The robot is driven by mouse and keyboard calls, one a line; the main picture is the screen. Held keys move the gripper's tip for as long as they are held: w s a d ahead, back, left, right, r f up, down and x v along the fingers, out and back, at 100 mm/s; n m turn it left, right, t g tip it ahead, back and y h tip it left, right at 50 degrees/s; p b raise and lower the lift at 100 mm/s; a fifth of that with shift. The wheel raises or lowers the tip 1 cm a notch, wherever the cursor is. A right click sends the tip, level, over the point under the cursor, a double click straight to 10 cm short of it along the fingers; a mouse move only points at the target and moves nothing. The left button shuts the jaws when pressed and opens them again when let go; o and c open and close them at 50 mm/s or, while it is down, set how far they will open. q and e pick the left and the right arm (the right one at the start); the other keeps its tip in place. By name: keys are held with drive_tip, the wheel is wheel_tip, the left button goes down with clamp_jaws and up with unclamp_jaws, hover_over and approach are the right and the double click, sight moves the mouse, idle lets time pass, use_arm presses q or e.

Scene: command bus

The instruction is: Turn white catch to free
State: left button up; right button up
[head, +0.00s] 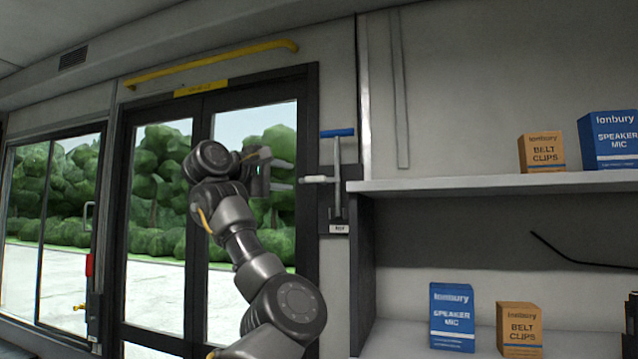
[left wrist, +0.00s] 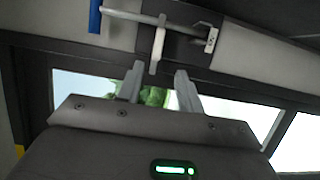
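The white catch (head: 318,179) is a short bar lying level across the upright grey rod of a blue-handled lever (head: 337,133), on the wall right of the door. In the left wrist view the catch (left wrist: 158,45) crosses the rod and its near end points toward my fingers. My left gripper (head: 291,176) is open, its two fingers apart and level with the catch, just left of its end. In the left wrist view the gripper (left wrist: 158,78) shows nothing held; the catch's end is about at the gap between the fingertips. Contact cannot be told. My right gripper is out of view.
A glazed black-framed door (head: 190,200) stands behind my left arm, with a yellow rail (head: 212,65) above. Right of the lever, a shelf (head: 480,184) juts out, with blue and orange boxes on it and below. A small label plate (head: 339,229) sits under the rod.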

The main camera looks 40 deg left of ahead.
sight(313, 179)
use_arm(q)
drive_tip(key=w+p, duration=0.1)
drive_tip(key=w, duration=0.2)
drive_tip(key=w+p, duration=0.2)
drive_tip(key=w, duration=0.1)
drive_tip(key=w+p, duration=0.2)
drive_tip(key=w, duration=0.1)
drive_tip(key=shift+w+d+r, duration=0.15)
drive_tip(key=shift+d+r, duration=0.2)
drive_tip(key=shift+d, duration=0.05)
drive_tip(key=shift+w+f+p, duration=0.1)
drive_tip(key=shift+w+p, duration=0.45)
drive_tip(key=shift+w, duration=0.05)
drive_tip(key=shift+w+d+f, duration=0.1)
drive_tip(key=shift+w, duration=0.1)
